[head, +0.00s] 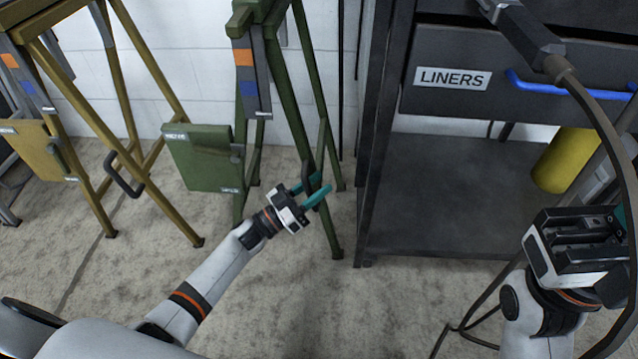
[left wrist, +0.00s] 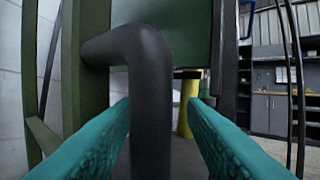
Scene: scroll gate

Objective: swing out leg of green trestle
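The green trestle (head: 290,95) stands at the middle back of the head view, its legs on the floor. A dark bent handle (head: 306,172) is fixed to its front right leg. My left gripper (head: 322,187) is at this handle, with its teal fingers apart. In the left wrist view the handle (left wrist: 152,95) passes between the two fingers, with a visible gap on the right side. My right gripper (head: 622,222) is at the right edge, away from the trestle, and its fingertips are mostly hidden.
A yellow trestle (head: 110,90) stands to the left. A green panel (head: 200,160) hangs at the green trestle's left side. A dark cabinet (head: 440,200) with a "LINERS" drawer (head: 430,100) stands close on the right. A yellow cylinder (head: 565,160) is on its shelf. Floor in front is clear.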

